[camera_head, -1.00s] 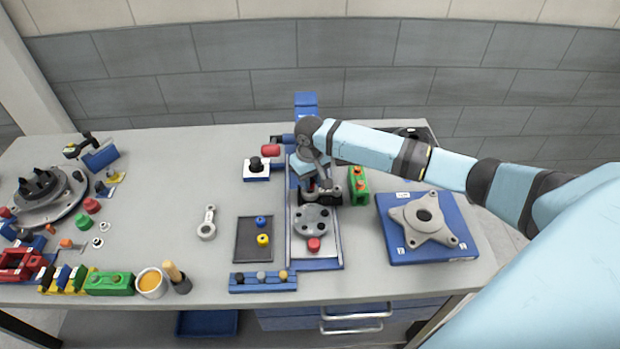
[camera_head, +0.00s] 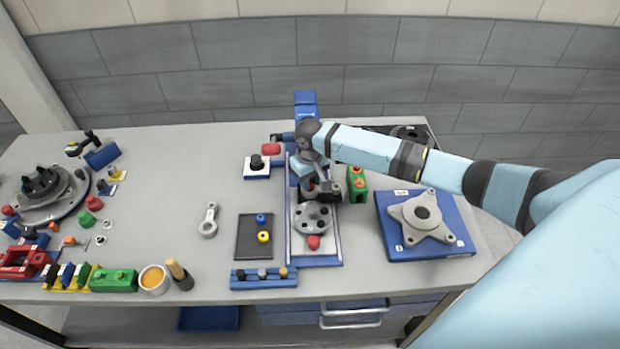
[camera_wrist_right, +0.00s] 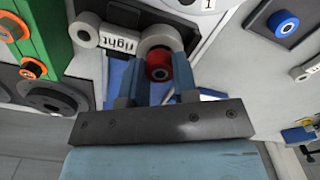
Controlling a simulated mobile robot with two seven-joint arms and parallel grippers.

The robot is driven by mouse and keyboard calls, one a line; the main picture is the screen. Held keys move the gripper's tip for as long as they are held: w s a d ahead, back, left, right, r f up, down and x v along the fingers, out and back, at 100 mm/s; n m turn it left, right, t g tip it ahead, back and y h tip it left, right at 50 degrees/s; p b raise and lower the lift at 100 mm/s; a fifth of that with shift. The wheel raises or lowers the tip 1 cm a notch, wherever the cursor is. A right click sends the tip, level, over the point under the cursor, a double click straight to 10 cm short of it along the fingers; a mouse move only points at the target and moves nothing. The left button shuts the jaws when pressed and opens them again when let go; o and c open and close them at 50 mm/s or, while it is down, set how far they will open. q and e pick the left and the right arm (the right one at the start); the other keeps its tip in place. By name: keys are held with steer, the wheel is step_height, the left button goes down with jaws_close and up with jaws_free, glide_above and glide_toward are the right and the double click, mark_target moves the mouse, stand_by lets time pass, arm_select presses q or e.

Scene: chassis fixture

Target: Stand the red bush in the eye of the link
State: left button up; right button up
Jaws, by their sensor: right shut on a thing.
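The red bush (camera_wrist_right: 158,68) is between the fingertips of my right gripper (camera_wrist_right: 160,82), which is shut on it. In the wrist view the bush overlaps the near side of the large eye of a grey link (camera_wrist_right: 154,36). I cannot tell whether it is in the eye or just above it. The link carries a white "right" label, and its small eye lies to the left. In the head view my right gripper (camera_head: 322,187) is over the blue-edged fixture and hides most of this link. My left gripper is not in view.
A green block (camera_head: 357,185) stands close right of the gripper. A grey round flange (camera_head: 312,218) lies in front of it on the fixture. A dark tray (camera_head: 243,240) and a loose grey link (camera_head: 208,222) lie to the left. A blue plate (camera_head: 390,243) is at right.

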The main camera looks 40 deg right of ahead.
steer(key=shift+f, duration=0.35)
steer(key=o, duration=0.6)
steer(key=shift+r+p, duration=0.8)
steer(key=shift+p, duration=0.4)
steer(key=shift+r, duration=0.7)
steer(key=o, duration=0.6)
